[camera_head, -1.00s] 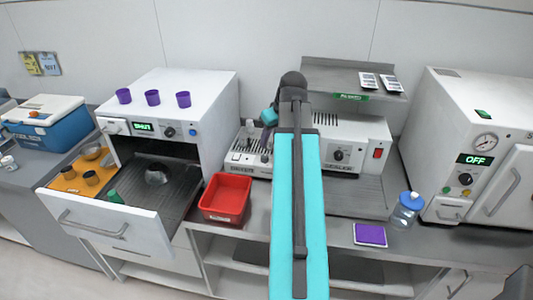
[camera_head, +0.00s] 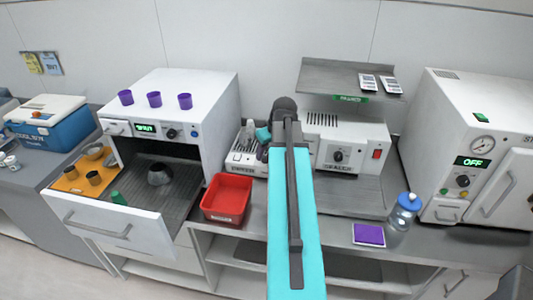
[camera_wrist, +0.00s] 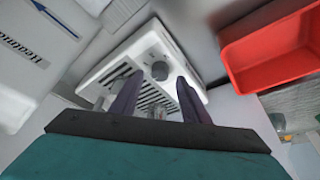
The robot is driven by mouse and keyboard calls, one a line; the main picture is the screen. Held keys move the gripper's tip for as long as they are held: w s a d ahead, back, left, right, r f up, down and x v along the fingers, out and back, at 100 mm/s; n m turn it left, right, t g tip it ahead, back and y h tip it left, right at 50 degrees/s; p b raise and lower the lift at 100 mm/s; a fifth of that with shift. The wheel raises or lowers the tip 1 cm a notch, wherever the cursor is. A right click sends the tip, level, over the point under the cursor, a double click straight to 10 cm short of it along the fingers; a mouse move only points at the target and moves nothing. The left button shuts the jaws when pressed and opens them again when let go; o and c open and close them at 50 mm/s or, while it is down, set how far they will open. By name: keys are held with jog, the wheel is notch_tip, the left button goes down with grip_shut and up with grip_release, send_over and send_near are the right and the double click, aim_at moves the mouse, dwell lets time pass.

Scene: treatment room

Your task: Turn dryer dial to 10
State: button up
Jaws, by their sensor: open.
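A small white unit (camera_wrist: 112,66) with dark slots and a round dark dial (camera_wrist: 160,70) fills the middle of the wrist view; I take it for the dryer. In the head view the small white unit (camera_head: 240,160) stands behind the red bin, partly hidden by my arm. Its dial is hidden there. My gripper (camera_wrist: 155,82) is open and empty, its two dark purple fingers pointing towards the unit, with the dial just beyond and between the tips. I cannot tell whether they touch it. The dial's setting is not readable.
A red bin (camera_head: 227,198) stands in front of the unit, and at right in the wrist view (camera_wrist: 270,70). A white sealer (camera_head: 322,153) stands to the right. An open drawer (camera_head: 110,225) juts from the white cabinet at left. A blue-capped bottle (camera_head: 405,212) stands right.

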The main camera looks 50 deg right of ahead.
jog(key=shift+x, duration=1.05)
jog(key=shift+r, duration=0.1)
jog(key=c, duration=1)
